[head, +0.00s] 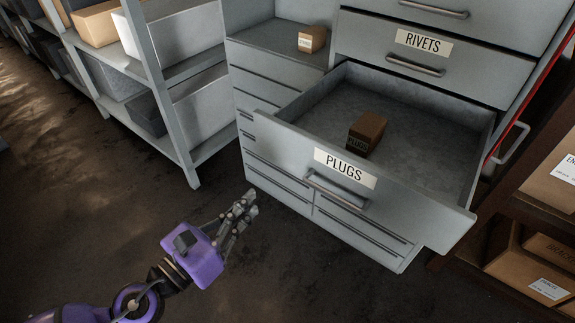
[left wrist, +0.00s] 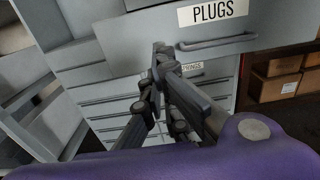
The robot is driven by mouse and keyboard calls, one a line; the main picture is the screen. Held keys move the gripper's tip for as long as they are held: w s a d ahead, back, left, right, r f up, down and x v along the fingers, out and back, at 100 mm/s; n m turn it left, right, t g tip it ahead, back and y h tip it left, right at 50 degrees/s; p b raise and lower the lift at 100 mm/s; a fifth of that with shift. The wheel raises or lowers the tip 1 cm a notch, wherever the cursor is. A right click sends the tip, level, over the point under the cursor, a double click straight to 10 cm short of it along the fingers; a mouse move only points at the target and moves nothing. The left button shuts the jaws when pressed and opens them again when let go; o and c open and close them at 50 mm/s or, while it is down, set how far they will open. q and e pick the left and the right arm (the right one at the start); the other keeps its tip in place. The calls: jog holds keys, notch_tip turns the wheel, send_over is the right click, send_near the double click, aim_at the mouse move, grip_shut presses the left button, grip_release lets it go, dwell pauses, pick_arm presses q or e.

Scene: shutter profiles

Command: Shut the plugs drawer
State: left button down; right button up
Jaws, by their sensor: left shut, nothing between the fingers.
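The plugs drawer (head: 275,135) is pulled well out of the grey cabinet in the head view, with a PLUGS label and a bar handle (head: 337,190) on its front. A small brown box (head: 366,133) lies inside it. My left gripper (head: 248,200) is shut and empty, left of and in front of the drawer front, apart from it in the head view. In the left wrist view the gripper (left wrist: 160,50) points at the cabinet, with the drawer front (left wrist: 155,25) and its handle (left wrist: 220,41) above and to the right. My right gripper is not seen.
The shut RIVETS drawer (head: 428,70) is above. A small box (head: 311,39) sits on the lower cabinet top (head: 275,38). Shelves with bins (head: 185,100) stand at the left, and cartons on a brown rack (head: 535,270) at the right. The floor (head: 90,200) in front is clear.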

pick_arm(q)
jog(key=p, duration=0.3)
send_near(296, 158)
jog(key=x, duration=0.5)
jog(key=shift+w+r, duration=0.15)
jog(key=shift+w+d, duration=0.4)
jog(key=shift+w, duration=0.1)
jog(key=shift+w+d, duration=0.1)
